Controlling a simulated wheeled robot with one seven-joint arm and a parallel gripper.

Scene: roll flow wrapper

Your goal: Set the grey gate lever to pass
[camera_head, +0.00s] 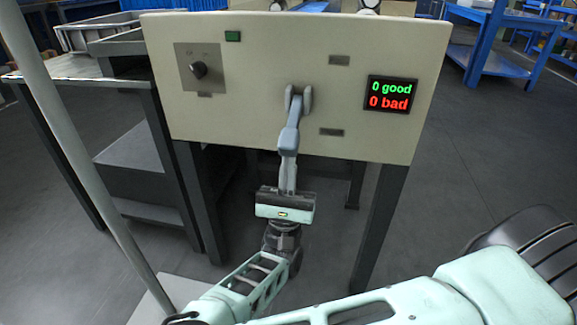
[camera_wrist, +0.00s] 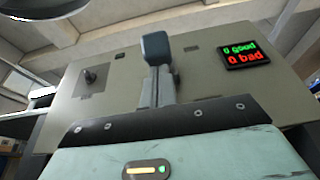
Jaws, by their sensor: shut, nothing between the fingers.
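The grey gate lever (camera_head: 290,132) is hinged in a bracket at the middle of the beige panel (camera_head: 240,75). Its arm slopes down and out from the panel, ending in a thicker blue-grey grip. In the wrist view the lever's grip (camera_wrist: 156,46) stands just beyond my fingers. My gripper (camera_head: 287,166) is below the lever's end, pointing up at it, its fingers shut and empty. The fingers also show in the wrist view (camera_wrist: 157,84). The fingertips overlap the grip's lower end in the picture; I cannot tell whether they touch it.
Small dark plates sit above (camera_head: 339,60) and below (camera_head: 331,132) the lever's right side, their text unreadable. A display (camera_head: 390,94) reads "0 good, 0 bad". A black knob (camera_head: 199,70) is at the panel's left. A pale pole (camera_head: 75,145) stands at the left. Dark legs support the panel.

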